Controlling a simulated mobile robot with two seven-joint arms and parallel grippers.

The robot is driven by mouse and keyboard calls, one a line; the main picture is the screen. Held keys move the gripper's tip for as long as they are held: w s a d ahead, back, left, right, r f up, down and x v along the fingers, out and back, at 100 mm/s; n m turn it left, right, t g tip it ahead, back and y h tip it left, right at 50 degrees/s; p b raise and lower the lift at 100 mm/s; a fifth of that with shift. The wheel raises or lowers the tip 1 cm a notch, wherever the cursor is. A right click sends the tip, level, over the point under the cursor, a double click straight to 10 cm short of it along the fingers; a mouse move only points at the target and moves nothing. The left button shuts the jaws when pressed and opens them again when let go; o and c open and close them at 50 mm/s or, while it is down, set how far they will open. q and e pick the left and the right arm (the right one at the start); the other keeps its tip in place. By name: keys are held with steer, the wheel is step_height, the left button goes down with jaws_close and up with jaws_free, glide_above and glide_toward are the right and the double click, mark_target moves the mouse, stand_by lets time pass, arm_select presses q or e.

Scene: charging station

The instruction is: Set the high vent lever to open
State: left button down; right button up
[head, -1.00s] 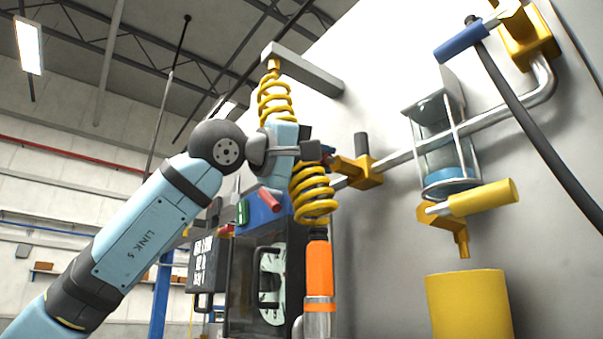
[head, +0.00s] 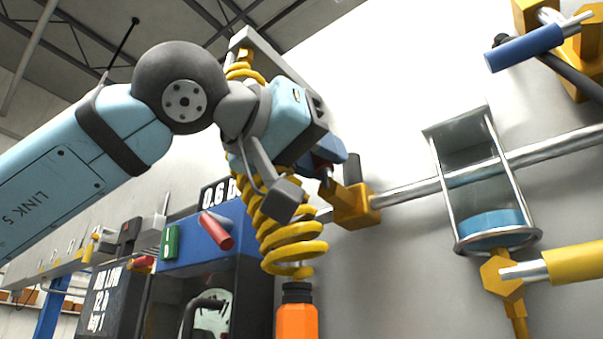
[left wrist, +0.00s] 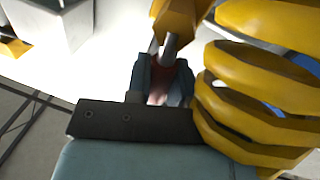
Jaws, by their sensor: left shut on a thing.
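The lever at the yellow valve body (head: 355,205) on the wall pipe is the one my left gripper (head: 330,172) is at; I take it for the high vent lever. Only a little of its red grip shows in the head view. In the left wrist view, the red grip (left wrist: 157,94) lies between the fingers of my left gripper (left wrist: 160,82), which is shut on it. A metal stem (left wrist: 168,46) joins the grip to the yellow body (left wrist: 181,18). Fingers and wrist hide most of the lever. My right gripper is not in view.
A yellow coiled hose (head: 290,245) hangs close beside my left wrist, above an orange-bodied fitting (head: 297,322). A sight glass (head: 485,185), a blue-handled lever (head: 522,48) and a yellow-handled lever (head: 575,262) are at the right. A blue panel (head: 195,245) with a red handle stands behind.

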arm_select(q)
steer(key=shift+s+d+r+m+p, duration=0.1)
steer(key=shift+s+d+m+p, duration=0.1)
steer(key=shift+m+p, duration=0.25)
steer(key=shift+s+d+m+p, duration=0.1)
steer(key=shift+d+m+p, duration=0.1)
steer(key=shift+m, duration=0.45)
steer(key=c, duration=1)
jaws_free()
steer(key=b+v, duration=0.4)
steer(key=v, duration=1)
steer(key=shift+d+r, duration=0.1)
steer(key=shift+r, duration=0.1)
